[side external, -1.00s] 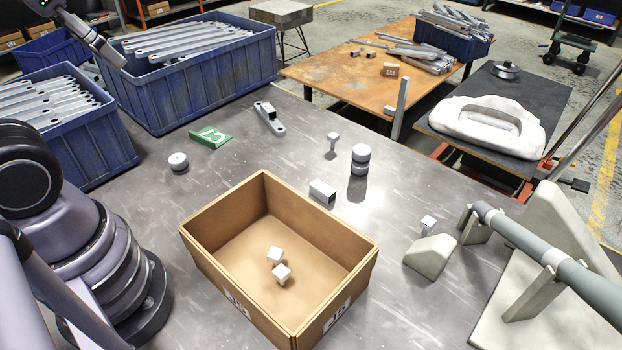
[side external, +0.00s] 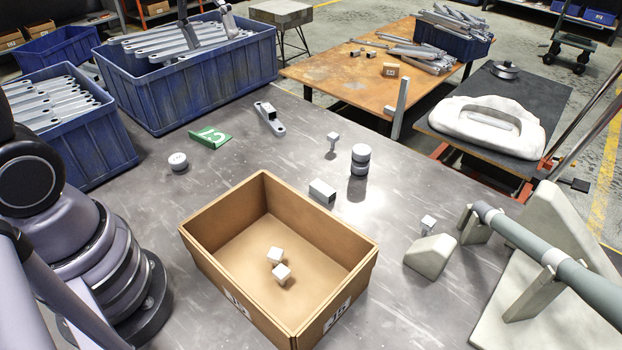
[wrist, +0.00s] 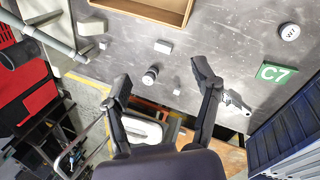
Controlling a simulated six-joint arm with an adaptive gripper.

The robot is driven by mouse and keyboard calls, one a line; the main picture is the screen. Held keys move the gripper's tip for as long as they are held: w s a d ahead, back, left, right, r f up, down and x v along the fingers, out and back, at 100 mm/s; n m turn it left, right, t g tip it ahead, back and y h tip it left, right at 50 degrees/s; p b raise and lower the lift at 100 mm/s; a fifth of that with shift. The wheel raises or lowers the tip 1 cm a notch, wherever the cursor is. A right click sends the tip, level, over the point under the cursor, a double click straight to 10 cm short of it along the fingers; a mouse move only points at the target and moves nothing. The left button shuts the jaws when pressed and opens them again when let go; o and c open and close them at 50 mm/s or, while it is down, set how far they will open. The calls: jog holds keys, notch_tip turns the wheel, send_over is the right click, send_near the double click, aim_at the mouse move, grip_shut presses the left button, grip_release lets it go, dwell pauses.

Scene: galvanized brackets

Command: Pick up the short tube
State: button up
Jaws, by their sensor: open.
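The short tube (side external: 322,191) is a small grey square-section piece lying on the metal table, just beyond the cardboard box's back corner. In the wrist view the short tube (wrist: 163,47) lies above the space between my fingertips, below the box's edge. My gripper (side external: 211,36) is at the top left of the side view, in front of the large blue bin. In the wrist view my gripper (wrist: 162,78) has its two fingers spread wide, with nothing held. It is apart from the tube.
The cardboard box (side external: 222,273) holds two small cubes. A bracket (side external: 270,117), green card (side external: 210,137) and round puck (side external: 178,162) lie left. Blue bins (side external: 190,95) edge the table.

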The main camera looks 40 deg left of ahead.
jog(key=w+a+f+n+g+h, duration=0.2)
jog(key=w+f+n+h, duration=0.25)
jog(key=w+f, duration=0.7)
jog(key=n+h, duration=0.6)
jog(key=n, duration=0.2)
send_over(321, 186)
jog(key=a, duration=1.2)
jog(key=shift+m+t, duration=0.25)
jog(key=shift+t, duration=0.15)
jog(key=f, duration=2.1)
jog(key=shift+w+f, duration=0.3)
jog(key=shift+w, duration=0.05)
jog(key=x, duration=0.8)
jog(key=shift+a+f, duration=0.15)
jog(key=shift+f, duration=0.15)
jog(key=shift+s+x, duration=0.2)
jog(key=shift+x, duration=2.8)
grip_shut()
